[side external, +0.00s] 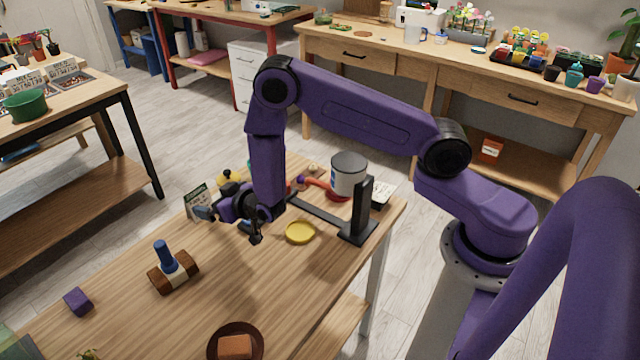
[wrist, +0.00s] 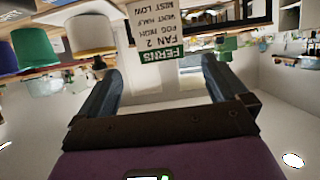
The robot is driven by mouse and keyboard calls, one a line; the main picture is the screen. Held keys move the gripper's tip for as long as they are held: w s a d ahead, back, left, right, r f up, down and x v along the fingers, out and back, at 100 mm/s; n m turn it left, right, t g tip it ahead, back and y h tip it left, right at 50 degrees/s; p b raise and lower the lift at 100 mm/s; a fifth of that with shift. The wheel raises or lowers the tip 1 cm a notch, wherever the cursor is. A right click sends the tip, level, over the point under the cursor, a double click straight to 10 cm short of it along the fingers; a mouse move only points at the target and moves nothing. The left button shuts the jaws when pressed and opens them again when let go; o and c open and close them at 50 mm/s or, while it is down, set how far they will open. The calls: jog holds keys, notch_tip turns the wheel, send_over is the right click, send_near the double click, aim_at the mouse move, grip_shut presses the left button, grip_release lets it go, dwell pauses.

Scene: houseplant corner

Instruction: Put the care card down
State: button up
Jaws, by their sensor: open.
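The care card is a white card with a green heading and dark print (side external: 197,201). It stands upright near the far left edge of the wooden table in the side view. In the wrist view the card (wrist: 152,28) appears upside down, its green "FERNS" strip nearest me. My gripper (side external: 204,213) is low over the table, right at the card, with its fingers pointing left. In the wrist view my gripper (wrist: 162,72) is open, one finger on each side, and the card shows between and beyond the fingertips. I cannot tell whether either finger touches it.
On the table (side external: 130,325) are a blue-handled brown block (side external: 172,271), a purple block (side external: 77,301), a yellow dish (side external: 300,233) and a brown bowl (side external: 259,337). A black stand (side external: 358,225) and a grey-white pot (side external: 348,175) are right of my gripper. The table's middle has bare room.

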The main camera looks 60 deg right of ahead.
jog(key=s+a+r+n+g+y, duration=0.3)
jog(key=s+a+r+g, duration=0.15)
jog(key=s, duration=0.45)
jog(key=s+a+r+n+g+y, duration=0.2)
jog(key=s+a+r+n+g, duration=0.25)
jog(key=s, duration=0.45)
jog(key=s+d+r+n+g+h, duration=0.2)
jog(key=s+d+r, duration=0.3)
jog(key=s+d, duration=0.3)
jog(key=s+d+r+n+g+h, duration=0.2)
jog(key=s+d+r, duration=0.3)
jog(key=s, duration=1)
jog(key=d+n, duration=0.1)
jog(key=d, duration=0.2)
jog(key=shift+s+h, duration=0.15)
jog(key=shift+h, duration=0.15)
